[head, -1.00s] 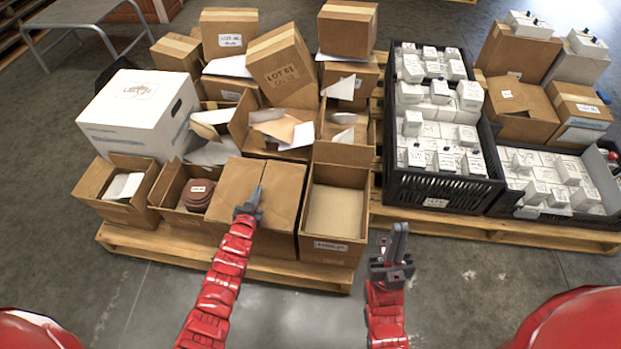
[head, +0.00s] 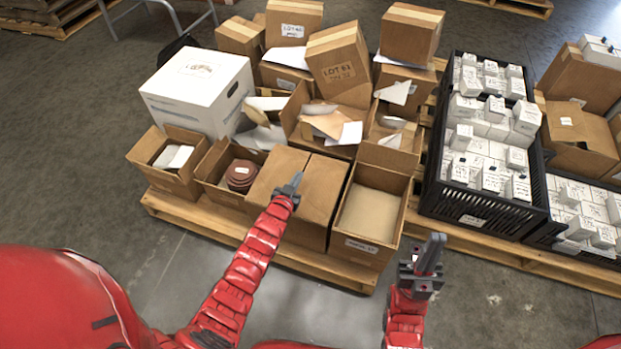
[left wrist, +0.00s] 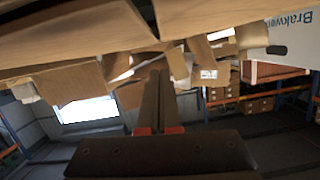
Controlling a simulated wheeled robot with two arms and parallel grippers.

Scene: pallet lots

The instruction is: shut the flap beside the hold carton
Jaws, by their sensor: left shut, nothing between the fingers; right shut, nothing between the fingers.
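A brown carton (head: 277,172) at the front middle of the pallet has its top flaps lying shut, with a seam between them. To its right, an open carton (head: 370,215) holds a pale flat sheet; its back flap (head: 388,156) stands up. I cannot read which carton is the hold carton. My left gripper (head: 290,187) is shut and empty at the closed carton's top near the seam; I cannot tell whether it touches. Its fingers also show in the left wrist view (left wrist: 157,100), just below brown cardboard. My right gripper (head: 433,253) is shut and empty in front of the pallet.
Open cartons to the left hold papers (head: 174,157) and brown discs (head: 240,175). A white box (head: 198,92) and stacked cartons stand behind. A black crate (head: 480,205) of small white boxes is to the right.

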